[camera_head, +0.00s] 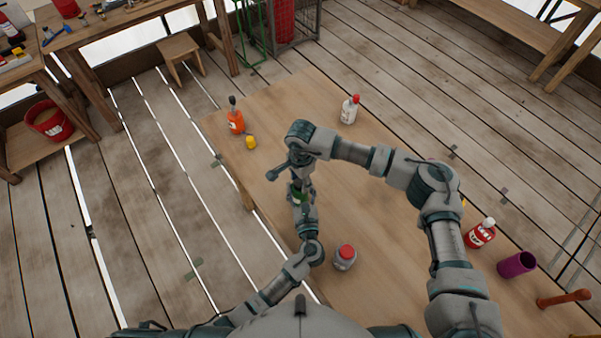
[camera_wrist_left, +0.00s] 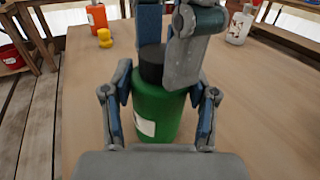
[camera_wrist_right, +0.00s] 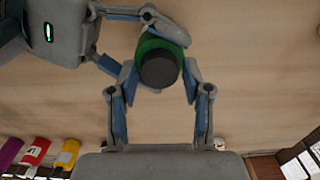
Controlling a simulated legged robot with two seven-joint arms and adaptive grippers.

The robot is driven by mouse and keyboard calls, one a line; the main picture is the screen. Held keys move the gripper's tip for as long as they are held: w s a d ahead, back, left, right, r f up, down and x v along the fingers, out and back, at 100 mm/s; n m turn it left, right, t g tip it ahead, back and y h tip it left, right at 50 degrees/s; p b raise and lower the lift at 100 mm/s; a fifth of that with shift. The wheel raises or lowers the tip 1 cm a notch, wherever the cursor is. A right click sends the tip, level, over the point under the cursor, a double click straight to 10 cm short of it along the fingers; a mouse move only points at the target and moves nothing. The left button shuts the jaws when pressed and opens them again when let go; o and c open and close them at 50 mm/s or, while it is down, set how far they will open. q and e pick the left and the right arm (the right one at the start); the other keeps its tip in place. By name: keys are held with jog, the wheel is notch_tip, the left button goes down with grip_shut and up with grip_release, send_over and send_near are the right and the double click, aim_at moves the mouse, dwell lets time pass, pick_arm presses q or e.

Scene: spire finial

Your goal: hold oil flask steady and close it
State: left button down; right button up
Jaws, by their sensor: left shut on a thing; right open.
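The oil flask is a green bottle with a pale label, upright on the table in the left wrist view (camera_wrist_left: 157,112). In the head view only a bit of its green (camera_head: 300,192) shows between my arms. My left gripper (camera_wrist_left: 160,88) is shut around its body. A black cap (camera_wrist_left: 151,64) sits on top of the flask; I cannot tell how tightly. My right gripper (camera_wrist_right: 160,78) is above the flask, pointing down, with its open fingers on either side of the black cap (camera_wrist_right: 160,69). I cannot tell whether they touch it.
An orange bottle (camera_head: 236,121), a yellow piece (camera_head: 251,142) and a white bottle (camera_head: 350,110) stand toward the far end. A red-lidded jar (camera_head: 344,258) is near my left arm. A red bottle (camera_head: 480,234), purple cup (camera_head: 517,265) and brown rod (camera_head: 565,298) are at right.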

jog(key=shift+f, duration=0.25)
grip_shut()
jog(key=m, duration=0.9)
jog(key=shift+m, duration=0.4)
pick_arm(q)
jog(key=shift+d, duration=0.1)
pick_arm(e)
jog(key=shift+o, duration=1.4)
grip_release()
